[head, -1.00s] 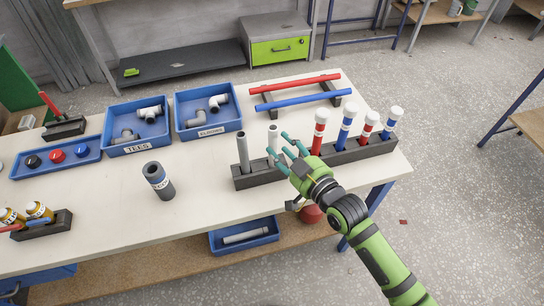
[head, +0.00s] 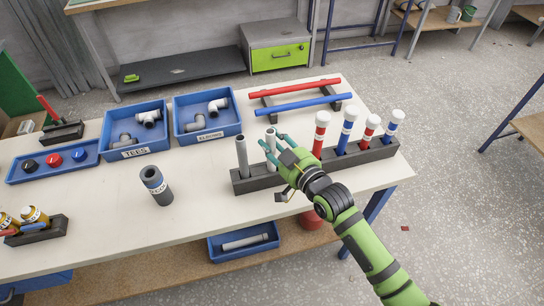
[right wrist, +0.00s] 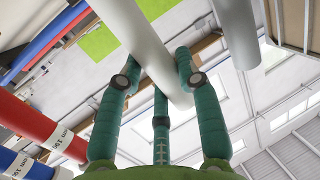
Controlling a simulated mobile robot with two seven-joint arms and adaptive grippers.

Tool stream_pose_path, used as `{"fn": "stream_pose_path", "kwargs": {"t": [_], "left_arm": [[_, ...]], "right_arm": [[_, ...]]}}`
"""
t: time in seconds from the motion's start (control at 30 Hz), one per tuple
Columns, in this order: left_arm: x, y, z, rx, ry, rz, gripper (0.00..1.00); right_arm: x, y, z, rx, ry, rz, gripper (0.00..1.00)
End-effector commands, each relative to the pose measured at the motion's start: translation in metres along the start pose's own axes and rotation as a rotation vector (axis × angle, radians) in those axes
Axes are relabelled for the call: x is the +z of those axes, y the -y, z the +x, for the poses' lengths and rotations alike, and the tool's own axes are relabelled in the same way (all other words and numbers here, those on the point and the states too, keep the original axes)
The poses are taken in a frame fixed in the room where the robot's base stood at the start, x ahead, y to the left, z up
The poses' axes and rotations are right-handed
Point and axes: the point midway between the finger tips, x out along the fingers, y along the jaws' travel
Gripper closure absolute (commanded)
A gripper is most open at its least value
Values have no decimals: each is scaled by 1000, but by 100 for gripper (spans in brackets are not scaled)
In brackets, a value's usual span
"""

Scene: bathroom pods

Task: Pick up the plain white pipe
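The plain white pipe (head: 271,148) stands upright in the dark rack (head: 255,182), second from the left. In the right wrist view the white pipe (right wrist: 150,45) runs between my teal fingers. My right gripper (head: 274,140) is at the pipe's upper part, with fingers reaching on both sides of it. The fingers look spread and not closed around it, though firm contact is hard to judge. The hand hides part of the pipe and rack. My left gripper is out of view.
A grey pipe (head: 241,156) stands close on the left in the same rack. Red and blue white-capped pipes (head: 320,134) stand to the right. Blue bins (head: 136,130) and a rack with red and blue bars (head: 295,87) are behind.

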Motion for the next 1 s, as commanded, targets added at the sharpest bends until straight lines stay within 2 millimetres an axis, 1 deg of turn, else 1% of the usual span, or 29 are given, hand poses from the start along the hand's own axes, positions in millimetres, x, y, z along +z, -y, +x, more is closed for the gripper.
{"fn": "stream_pose_path", "kwargs": {"t": [0.17, 0.27, 1.0], "left_arm": [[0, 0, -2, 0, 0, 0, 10], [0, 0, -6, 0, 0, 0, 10], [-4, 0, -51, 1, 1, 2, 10]], "right_arm": [[-2, 2, 0, -3, -1, 4, 97], [-7, 2, -1, -3, -2, 4, 97], [-52, 2, -6, -4, -4, 6, 97]]}}
